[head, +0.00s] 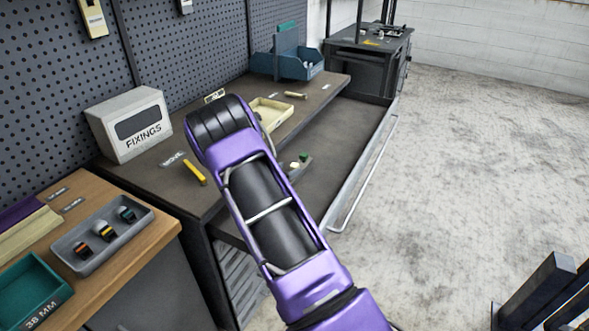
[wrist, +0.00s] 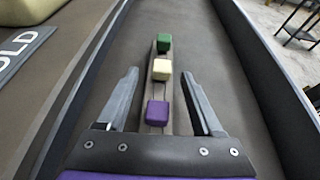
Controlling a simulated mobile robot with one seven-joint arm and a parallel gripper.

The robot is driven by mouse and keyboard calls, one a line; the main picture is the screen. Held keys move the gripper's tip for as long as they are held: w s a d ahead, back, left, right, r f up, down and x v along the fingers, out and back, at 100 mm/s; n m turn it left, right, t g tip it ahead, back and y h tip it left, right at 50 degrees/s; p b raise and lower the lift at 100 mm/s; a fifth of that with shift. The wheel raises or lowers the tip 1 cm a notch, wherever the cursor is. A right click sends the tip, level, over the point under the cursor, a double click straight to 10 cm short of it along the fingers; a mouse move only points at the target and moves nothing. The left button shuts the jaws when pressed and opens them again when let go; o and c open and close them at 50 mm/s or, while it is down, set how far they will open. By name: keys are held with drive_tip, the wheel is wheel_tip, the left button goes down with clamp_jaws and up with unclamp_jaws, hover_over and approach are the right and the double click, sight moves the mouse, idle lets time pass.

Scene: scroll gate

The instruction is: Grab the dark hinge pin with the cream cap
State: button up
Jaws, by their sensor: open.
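In the wrist view, three blocky caps stand in a row: green (wrist: 164,43) farthest, cream (wrist: 161,69) in the middle and purple (wrist: 157,111) nearest. The dark pin under the cream cap cannot be made out. My gripper (wrist: 161,76) is open and empty. Its fingers lie to either side of the row, with the purple cap between them and the cream cap just about level with the fingertips. I cannot tell the height gap. In the head view, the cream cap (head: 295,165) and green cap (head: 304,157) show beside my arm, which hides my gripper and the purple cap.
The caps are at an open drawer (head: 344,150) with raised side walls, below the worktop (head: 150,181). A cream tray (head: 270,110), a yellow bar (head: 195,173) and a FIXINGS box (head: 131,124) are on the worktop.

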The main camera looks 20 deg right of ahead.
sight(293, 167)
drive_tip(key=x, duration=0.4)
drive_tip(key=shift+d, duration=0.25)
drive_tip(key=shift+s, duration=0.1)
clamp_jaws()
